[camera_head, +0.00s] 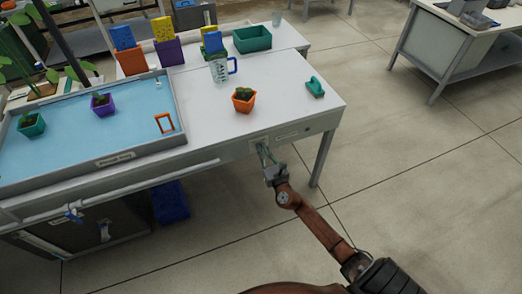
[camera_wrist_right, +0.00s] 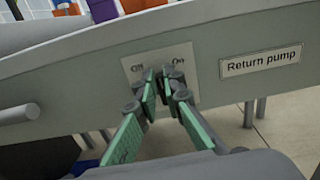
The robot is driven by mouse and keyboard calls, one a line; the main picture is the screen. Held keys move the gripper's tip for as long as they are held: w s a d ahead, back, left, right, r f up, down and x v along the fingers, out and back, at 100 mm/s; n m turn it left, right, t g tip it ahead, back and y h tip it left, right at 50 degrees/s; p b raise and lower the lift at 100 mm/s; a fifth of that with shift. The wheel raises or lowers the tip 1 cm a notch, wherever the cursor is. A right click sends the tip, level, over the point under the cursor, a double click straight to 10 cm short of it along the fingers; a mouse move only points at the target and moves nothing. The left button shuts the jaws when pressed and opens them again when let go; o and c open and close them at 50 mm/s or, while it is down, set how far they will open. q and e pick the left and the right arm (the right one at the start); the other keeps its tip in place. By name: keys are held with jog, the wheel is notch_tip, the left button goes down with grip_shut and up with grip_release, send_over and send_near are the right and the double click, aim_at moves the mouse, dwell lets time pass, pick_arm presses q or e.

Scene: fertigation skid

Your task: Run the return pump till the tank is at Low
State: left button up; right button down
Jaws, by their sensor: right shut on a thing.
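My right gripper (camera_head: 265,158) is at the front edge of the white bench. In the right wrist view the right gripper (camera_wrist_right: 163,84) has its green-padded fingers shut together in front of a pale switch plate (camera_wrist_right: 186,53) marked Off and On. The switch lever is hidden behind the fingertips, so its position cannot be told. A label reading "Return pump" (camera_wrist_right: 260,60) is right of the plate. A dark tank (camera_head: 112,222) stands under the bench at the left; its level cannot be read. My left gripper is not in view.
A blue-floored flood tray (camera_head: 75,128) holds pots and an orange frame. A measuring jug (camera_head: 219,70), an orange plant pot (camera_head: 243,100) and a green tool (camera_head: 315,87) stand on the bench.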

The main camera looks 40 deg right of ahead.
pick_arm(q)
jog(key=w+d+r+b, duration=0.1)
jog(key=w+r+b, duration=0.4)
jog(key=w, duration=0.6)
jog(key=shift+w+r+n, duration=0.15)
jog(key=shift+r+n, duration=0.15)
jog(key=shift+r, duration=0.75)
pick_arm(e)
jog(key=shift+s+d+f+m, duration=0.1)
jog(key=shift+d+m, duration=0.1)
jog(key=shift+m, duration=1.35)
jog(key=shift+d+f+m, duration=0.15)
jog(key=shift+d+m, duration=0.1)
jog(key=shift+m, duration=1.35)
jog(key=shift+s+d+f+m, duration=0.1)
jog(key=shift+d+m, duration=0.1)
jog(key=shift+m, duration=1.35)
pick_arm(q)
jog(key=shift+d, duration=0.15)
pick_arm(e)
jog(key=c, duration=2)
grip_release()
jog(key=shift+c, duration=0.2)
jog(key=v, duration=1.2)
